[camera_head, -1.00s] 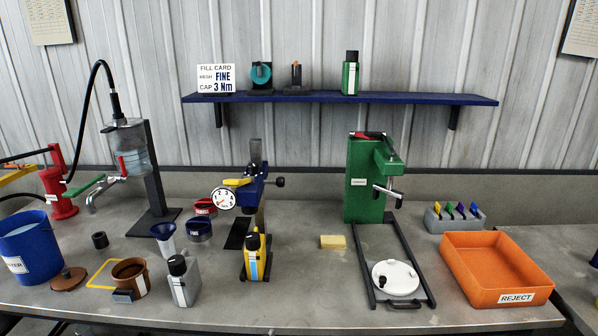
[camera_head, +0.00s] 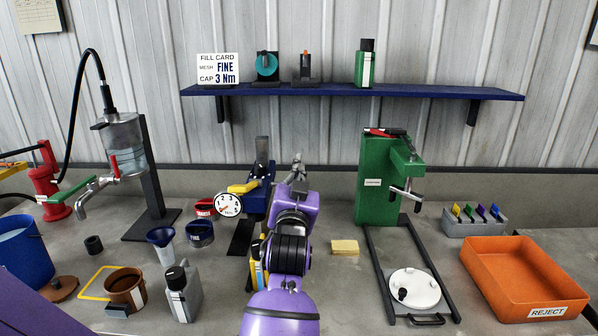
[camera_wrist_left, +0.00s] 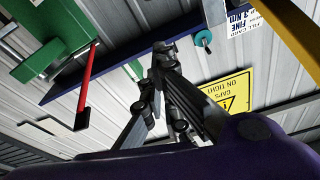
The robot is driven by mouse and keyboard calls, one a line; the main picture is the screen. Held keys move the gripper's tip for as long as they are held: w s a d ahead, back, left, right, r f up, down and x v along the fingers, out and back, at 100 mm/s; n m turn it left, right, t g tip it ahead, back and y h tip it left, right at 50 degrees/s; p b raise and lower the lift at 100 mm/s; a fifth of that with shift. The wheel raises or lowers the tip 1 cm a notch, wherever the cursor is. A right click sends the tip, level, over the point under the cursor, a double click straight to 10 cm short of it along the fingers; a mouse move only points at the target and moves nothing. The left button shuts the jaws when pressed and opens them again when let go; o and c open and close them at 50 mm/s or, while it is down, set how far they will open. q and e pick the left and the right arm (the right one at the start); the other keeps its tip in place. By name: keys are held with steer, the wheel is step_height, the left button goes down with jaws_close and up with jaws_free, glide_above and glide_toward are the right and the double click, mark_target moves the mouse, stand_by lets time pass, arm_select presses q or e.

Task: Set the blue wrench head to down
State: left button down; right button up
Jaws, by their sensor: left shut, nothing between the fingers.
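The blue wrench head (camera_head: 257,196) sits on a grey post in the head view, with a yellow lever (camera_head: 243,188) pointing left and a round white dial (camera_head: 228,205) at its left. My left gripper (camera_head: 298,163) is just right of the wrench head, fingers pointing up and away; I cannot tell whether it touches it. It is shut and empty, and its fingers also show in the wrist view (camera_wrist_left: 162,50). My purple arm hides the wrench head's right-hand knob and most of the yellow bottle (camera_head: 256,272) below. My right gripper is not in view.
A green press (camera_head: 377,180) stands to the right, with a yellow sponge (camera_head: 345,247) before it. A blue shelf (camera_head: 330,91) runs along the wall behind. A blue funnel (camera_head: 160,236) and grey bottle (camera_head: 181,292) stand left. An orange reject bin (camera_head: 520,280) is far right.

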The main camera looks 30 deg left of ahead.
arm_select(q)
steer(key=w+a+f, duration=0.2)
steer(key=w+a, duration=0.2)
steer(key=shift+w+f+p, duration=0.35)
steer(key=shift+w, duration=0.05)
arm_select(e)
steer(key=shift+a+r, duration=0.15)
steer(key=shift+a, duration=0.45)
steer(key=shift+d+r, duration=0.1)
